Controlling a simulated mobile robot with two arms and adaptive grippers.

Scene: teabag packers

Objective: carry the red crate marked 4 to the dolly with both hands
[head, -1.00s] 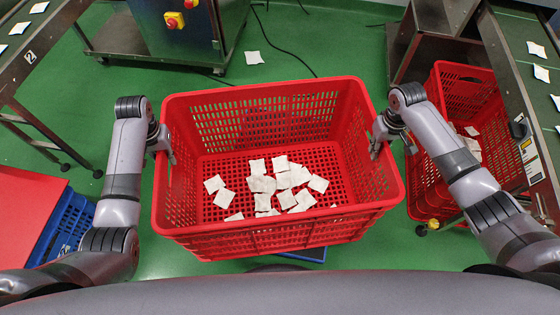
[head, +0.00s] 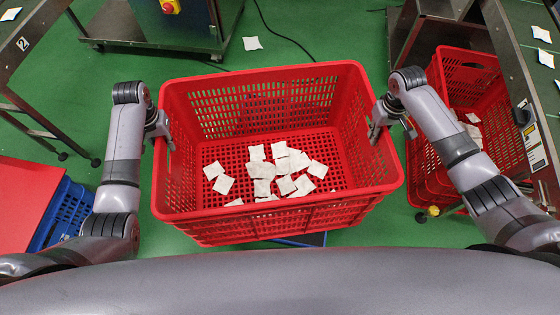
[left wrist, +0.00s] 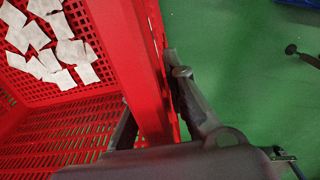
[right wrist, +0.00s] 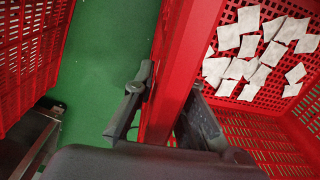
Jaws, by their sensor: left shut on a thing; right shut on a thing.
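The red crate (head: 270,220) is in the middle of the head view, roughly level, with several white teabags (head: 265,172) on its slatted floor. No number mark shows on it. My left gripper (head: 160,135) is shut on its left wall, with one finger on either side in the left wrist view (left wrist: 152,105). My right gripper (head: 378,122) is shut on its right wall, likewise seen in the right wrist view (right wrist: 165,105). A bit of something flat and blue (head: 308,240) shows below the crate's near side; the crate hides the rest. I cannot tell whether it is the dolly.
At right, another red crate (head: 465,70) with teabags stands close by, a caster below it. A blue crate (head: 65,212) with a red top is at left. Conveyors flank both sides and a steel machine (head: 160,25) stands behind. A cable lies on the green floor.

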